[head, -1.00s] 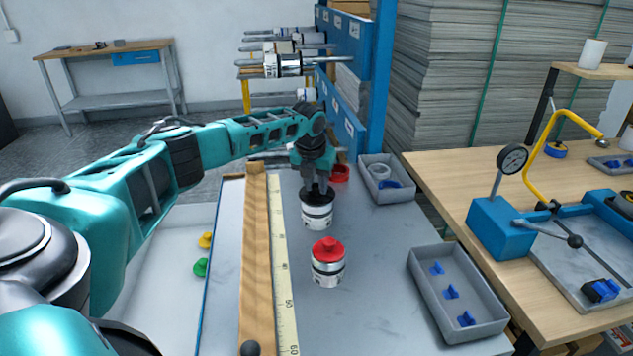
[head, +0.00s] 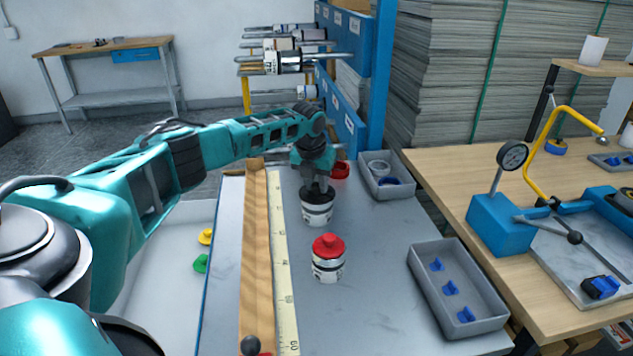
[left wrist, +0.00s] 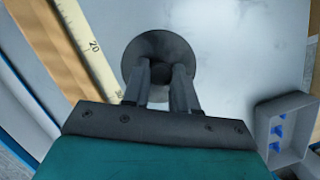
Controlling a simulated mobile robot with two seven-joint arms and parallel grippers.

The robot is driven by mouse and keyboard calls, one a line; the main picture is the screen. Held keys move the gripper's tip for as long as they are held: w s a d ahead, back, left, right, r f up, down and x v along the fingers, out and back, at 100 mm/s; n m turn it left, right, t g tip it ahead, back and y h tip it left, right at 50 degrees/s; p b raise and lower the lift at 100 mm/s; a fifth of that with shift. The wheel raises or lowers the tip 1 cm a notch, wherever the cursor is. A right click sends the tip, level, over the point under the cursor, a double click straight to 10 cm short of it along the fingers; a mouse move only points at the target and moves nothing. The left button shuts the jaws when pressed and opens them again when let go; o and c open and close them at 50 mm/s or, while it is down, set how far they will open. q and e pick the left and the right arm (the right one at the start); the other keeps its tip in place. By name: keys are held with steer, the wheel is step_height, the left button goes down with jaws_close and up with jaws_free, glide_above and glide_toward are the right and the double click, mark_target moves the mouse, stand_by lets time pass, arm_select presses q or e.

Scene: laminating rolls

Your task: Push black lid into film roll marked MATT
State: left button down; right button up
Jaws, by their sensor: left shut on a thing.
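My left gripper (head: 319,184) points down over the rear white film roll (head: 318,215) and is shut on the black lid (head: 308,193). The lid sits at the top of that roll, and I cannot tell how deep it is in. The print on the roll is too small to read as MATT. In the left wrist view the lid shows as a dark round disc (left wrist: 147,45), with both fingers closed on its middle knob. A second white roll (head: 327,270) with a red lid (head: 328,244) stands upright nearer me. My right gripper is not in view.
A wooden strip and a yellow ruler (head: 283,280) run along the bench's left side. A grey bin with blue pieces (head: 480,260) and a smaller grey bin (head: 405,183) are on the right. A red piece (head: 340,170) lies behind the roll.

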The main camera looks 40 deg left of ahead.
arm_select(q)
steer(key=c, duration=0.8)
jaws_free()
steer(key=shift+f, duration=0.15)
steer(key=p+v, duration=0.1)
steer(key=v, duration=1.2)
steer(key=shift+d, duration=0.1)
